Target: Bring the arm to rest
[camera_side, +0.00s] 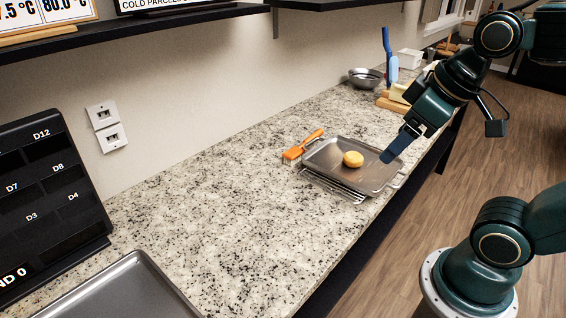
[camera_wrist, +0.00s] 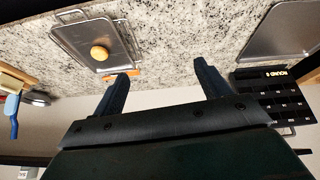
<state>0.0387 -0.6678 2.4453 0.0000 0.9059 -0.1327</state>
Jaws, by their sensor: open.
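My gripper (camera_side: 391,158) hangs over the right edge of a grey metal tray (camera_side: 372,181) in the side view. In the wrist view, the two fingers of my gripper (camera_wrist: 163,78) stand wide apart with nothing between them. A round yellow-orange item (camera_side: 353,159) sits on the tray, apart from my fingers. It also shows in the wrist view (camera_wrist: 99,53), left of the fingers.
The tray sits on a wire rack (camera_side: 335,188). An orange-handled brush (camera_side: 303,145) lies beside it. A bowl (camera_side: 366,77), blue utensil (camera_side: 388,55) and board (camera_side: 391,104) stand farther back. Another tray (camera_side: 122,291) and a labelled black rack (camera_side: 48,205) are at left. The counter's middle is clear.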

